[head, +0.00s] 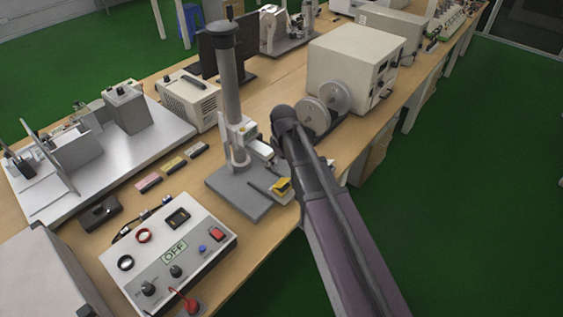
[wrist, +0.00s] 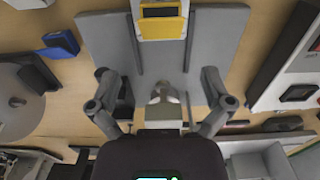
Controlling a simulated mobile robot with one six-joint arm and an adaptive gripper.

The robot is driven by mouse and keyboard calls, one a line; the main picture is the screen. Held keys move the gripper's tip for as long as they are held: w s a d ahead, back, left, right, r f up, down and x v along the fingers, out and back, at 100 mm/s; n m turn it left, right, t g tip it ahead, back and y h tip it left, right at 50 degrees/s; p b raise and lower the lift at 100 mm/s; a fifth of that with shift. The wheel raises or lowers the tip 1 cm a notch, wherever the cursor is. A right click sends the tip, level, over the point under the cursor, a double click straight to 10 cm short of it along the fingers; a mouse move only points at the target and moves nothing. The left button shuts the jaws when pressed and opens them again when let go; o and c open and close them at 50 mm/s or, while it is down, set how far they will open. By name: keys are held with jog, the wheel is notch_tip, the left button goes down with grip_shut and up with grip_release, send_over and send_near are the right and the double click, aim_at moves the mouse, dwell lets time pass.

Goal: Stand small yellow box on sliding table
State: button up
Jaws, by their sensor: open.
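A small yellow block with a dark face (head: 281,186) is at the front edge of the grey base plate (head: 228,190) of a column stand. It shows in the wrist view (wrist: 162,27), at the top centre, with pale edging. A flat yellow box (head: 173,165) lies on the table between a pink box and a dark box. I cannot tell which part is the sliding table. My gripper (wrist: 162,95) is open above the stand, its fingers on either side of a grey stand part, apart from the yellow block. In the head view I cannot make out its fingers.
The stand's tall column (head: 228,90) rises beside my arm. A control box marked OFF (head: 205,247) is at the front left, a white cabinet with wheels (head: 350,65) at the right. A pale platform with fixtures (head: 45,200) stands at left. Bare table shows behind the stand.

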jog(key=shift+r+p, duration=0.8)
jog(key=shift+r, duration=0.3)
jog(key=s+d+m, duration=0.5)
jog(key=s+d, duration=0.1)
jog(key=d, duration=0.3)
jog(key=s+d+m, duration=0.5)
jog(key=s+d, duration=0.2)
jog(key=d, duration=0.3)
jog(key=shift+s, duration=0.2)
jog(key=shift+a, duration=0.1)
jog(key=shift+c, duration=0.2)
